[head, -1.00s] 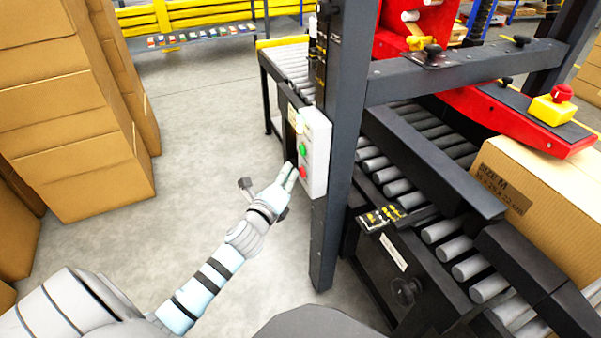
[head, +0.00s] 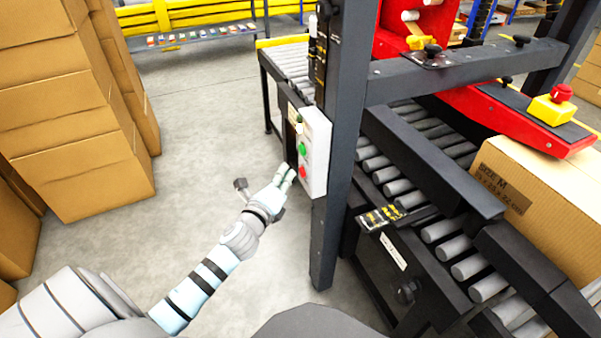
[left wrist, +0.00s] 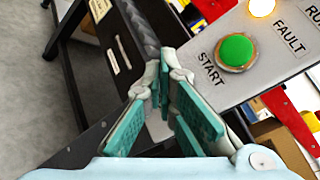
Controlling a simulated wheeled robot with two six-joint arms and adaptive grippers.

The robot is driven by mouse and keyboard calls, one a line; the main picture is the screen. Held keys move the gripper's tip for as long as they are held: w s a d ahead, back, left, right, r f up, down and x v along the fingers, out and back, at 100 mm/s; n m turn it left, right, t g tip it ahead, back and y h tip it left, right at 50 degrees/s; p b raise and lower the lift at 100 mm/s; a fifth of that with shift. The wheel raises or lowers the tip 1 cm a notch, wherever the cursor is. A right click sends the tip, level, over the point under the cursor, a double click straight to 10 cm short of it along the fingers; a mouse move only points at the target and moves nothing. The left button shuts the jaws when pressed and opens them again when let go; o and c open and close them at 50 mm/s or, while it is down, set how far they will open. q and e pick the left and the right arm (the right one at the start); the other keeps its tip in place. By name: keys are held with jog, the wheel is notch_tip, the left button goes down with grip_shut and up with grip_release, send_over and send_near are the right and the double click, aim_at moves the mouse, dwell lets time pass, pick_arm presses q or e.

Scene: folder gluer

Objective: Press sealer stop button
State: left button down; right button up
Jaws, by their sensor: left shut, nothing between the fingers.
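The white control box (head: 316,155) is fixed to the dark upright post of the sealer. It carries a green button (head: 303,149) and, below it, a red button (head: 303,172). My left gripper (head: 287,174) is shut and empty, just left of the red button, with a small gap seeming to remain. In the left wrist view the shut fingers (left wrist: 163,88) are in front of the box's edge. The green button labelled START (left wrist: 236,51) shows there, with a lit lamp (left wrist: 262,5) near the FAULT label. The red button is not visible in that view. My right gripper is not in view.
Roller conveyors (head: 398,187) run beside the dark post (head: 345,120). A carton (head: 545,190) sits on the right. A red emergency button on a yellow box (head: 553,108) is at far right. Stacked cartons (head: 75,120) stand left, with clear floor (head: 200,130) between.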

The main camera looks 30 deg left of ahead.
pick_arm(q)
jog(key=s+a+b, duration=0.1)
jog(key=s, duration=0.1)
jog(key=s+a+b, duration=0.1)
jog(key=s+a, duration=0.1)
jog(key=s, duration=0.1)
jog(key=shift+a, duration=0.2)
dwell(0.6)
